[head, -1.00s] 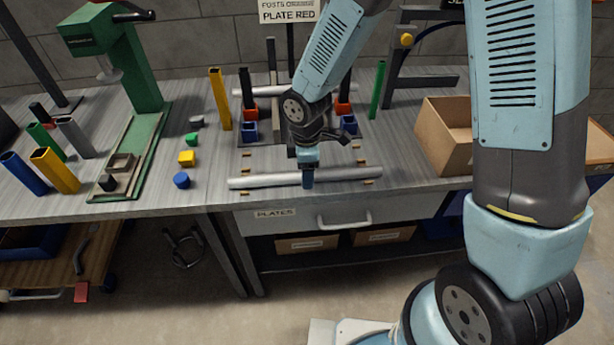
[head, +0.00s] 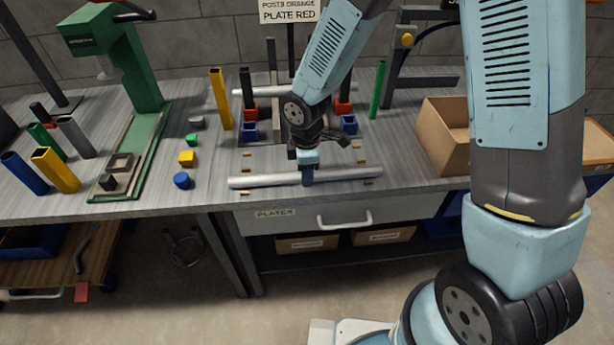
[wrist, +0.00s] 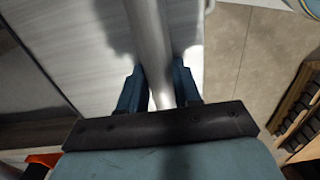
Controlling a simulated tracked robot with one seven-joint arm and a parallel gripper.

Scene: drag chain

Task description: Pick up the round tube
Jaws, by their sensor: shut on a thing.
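The round tube (head: 258,181) is silver-grey and lies lengthwise along the front edge of the workbench (head: 110,205). My gripper (head: 307,180) reaches down over its middle. In the wrist view, the tube (wrist: 150,35) runs between the two blue fingers of my gripper (wrist: 160,92), which are shut on it. The part of the tube behind the fingers is hidden in the head view. I cannot tell whether the tube is clear of the supports under it.
A green press (head: 130,70) and several upright coloured tubes stand to the left. Yellow (head: 187,159), green and blue small pieces lie nearer. Posts with red and blue blocks stand behind my gripper. An open cardboard box (head: 445,150) is at the right.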

